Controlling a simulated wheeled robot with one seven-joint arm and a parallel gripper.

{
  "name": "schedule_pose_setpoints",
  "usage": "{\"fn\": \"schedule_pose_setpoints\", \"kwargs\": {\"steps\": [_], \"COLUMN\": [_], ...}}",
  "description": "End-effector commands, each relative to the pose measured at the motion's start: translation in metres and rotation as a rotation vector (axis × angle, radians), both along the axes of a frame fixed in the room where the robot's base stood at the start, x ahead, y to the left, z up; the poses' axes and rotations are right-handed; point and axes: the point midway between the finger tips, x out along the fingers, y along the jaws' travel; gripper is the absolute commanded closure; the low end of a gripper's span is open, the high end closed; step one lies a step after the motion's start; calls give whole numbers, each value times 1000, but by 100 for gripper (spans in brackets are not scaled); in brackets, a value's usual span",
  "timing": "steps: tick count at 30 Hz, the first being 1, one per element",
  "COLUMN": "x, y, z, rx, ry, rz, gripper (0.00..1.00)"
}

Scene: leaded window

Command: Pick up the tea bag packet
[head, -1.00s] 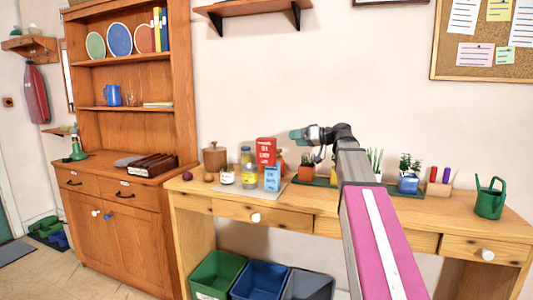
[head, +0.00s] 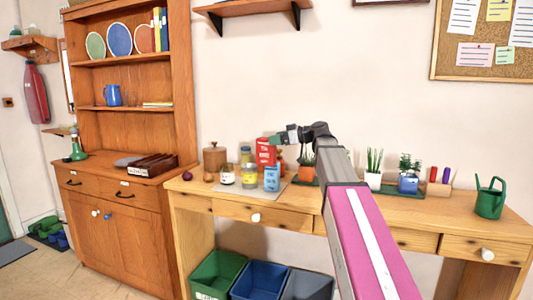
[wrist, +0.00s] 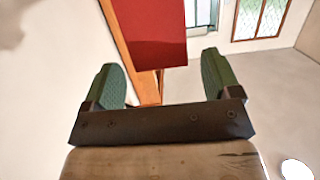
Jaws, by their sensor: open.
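A red packet with white lettering (head: 264,154) stands upright on the wooden bench, and a smaller light-blue packet (head: 271,180) stands in front of it. The lettering is too small to tell which one is the tea bag packet. My gripper (head: 277,140) is at the upper right of the red packet in the head view, open. In the wrist view my gripper (wrist: 162,80) shows two green fingers spread apart with nothing held between them. A red face, apparently the red packet (wrist: 150,30), lies ahead between and beyond the fingertips.
Glass jars (head: 249,175) and a wooden canister (head: 215,158) stand left of the packets. Potted plants (head: 374,170) and a green watering can (head: 490,198) stand to the right on the wooden bench (head: 290,215). A shelf (head: 245,8) hangs above.

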Motion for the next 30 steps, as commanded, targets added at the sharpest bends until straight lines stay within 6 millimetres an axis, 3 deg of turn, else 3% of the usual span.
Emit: {"fn": "schedule_pose_setpoints", "kwargs": {"steps": [10,18,19,20,24,27,30], "x": [14,16,16,16,16,16,16], "y": [41,45,45,45,45,45,45], "z": [-7,-8,-8,-8,-8,-8,-8], "rx": [1,1,1,1,1,1,1], "ry": [0,-1,-1,-1,-1,-1,-1], "rz": [1,-1,-1,-1,-1,-1,-1], "gripper": [17,17,20,30,76,86,86]}}
